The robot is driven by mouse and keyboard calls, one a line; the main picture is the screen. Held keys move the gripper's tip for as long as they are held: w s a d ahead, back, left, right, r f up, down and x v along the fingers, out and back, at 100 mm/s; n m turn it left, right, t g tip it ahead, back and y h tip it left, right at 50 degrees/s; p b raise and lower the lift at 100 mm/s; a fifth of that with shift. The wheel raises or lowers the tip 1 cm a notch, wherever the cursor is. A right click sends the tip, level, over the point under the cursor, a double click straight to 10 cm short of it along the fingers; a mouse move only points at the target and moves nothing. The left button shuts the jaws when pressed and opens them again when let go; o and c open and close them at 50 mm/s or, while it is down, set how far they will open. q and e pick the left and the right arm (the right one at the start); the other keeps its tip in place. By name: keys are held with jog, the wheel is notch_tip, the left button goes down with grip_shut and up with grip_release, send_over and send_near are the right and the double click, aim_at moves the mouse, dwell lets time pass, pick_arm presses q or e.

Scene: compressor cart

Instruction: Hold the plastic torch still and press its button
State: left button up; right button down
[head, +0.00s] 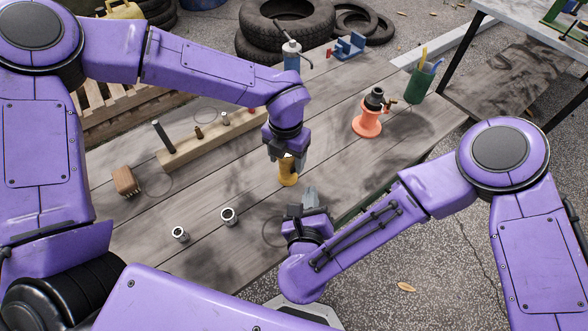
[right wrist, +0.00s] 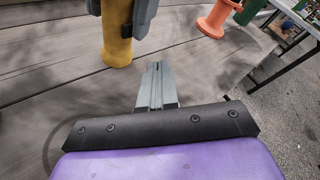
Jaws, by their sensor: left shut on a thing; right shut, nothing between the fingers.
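The yellow plastic torch (head: 288,175) stands upright near the middle of the wooden table. My left gripper (head: 286,156) comes down from above and is shut on its upper part, hiding the top. In the right wrist view the torch (right wrist: 117,48) is at the upper left between the grey fingers of my left gripper (right wrist: 120,12). I cannot make out the button. My right gripper (head: 311,194) is shut and empty, low over the table's near edge, to the lower right of the torch. Its closed fingertips (right wrist: 154,72) point past the torch's right side, apart from it.
A wooden rack (head: 205,143) with small pieces, a brown block (head: 126,181) and two metal sockets (head: 229,216) lie left on the table (head: 160,240). An orange spool (head: 368,122) and a green cup (head: 420,85) stand right. Tires (head: 288,28) lie beyond.

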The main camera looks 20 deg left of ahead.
jog(key=shift+w+a, duration=1.15)
jog(key=shift+a, duration=0.15)
jog(key=shift+a, duration=0.1)
dwell(1.0)
jog(key=shift+w+a, duration=0.15)
jog(key=shift+w, duration=0.05)
jog(key=shift+a, duration=0.1)
jog(key=shift+w+a+r, duration=0.25)
jog(key=shift+w+a, duration=0.15)
jog(key=shift+a, duration=0.25)
dwell(1.1)
jog(key=shift+d, duration=0.1)
jog(key=shift+s+d, duration=0.4)
jog(key=shift+d, duration=0.05)
jog(key=shift+s+d+f, duration=0.1)
jog(key=shift+s+d, duration=0.75)
jog(key=shift+d, duration=0.25)
jog(key=shift+s+d, duration=0.8)
jog(key=shift+d, duration=0.25)
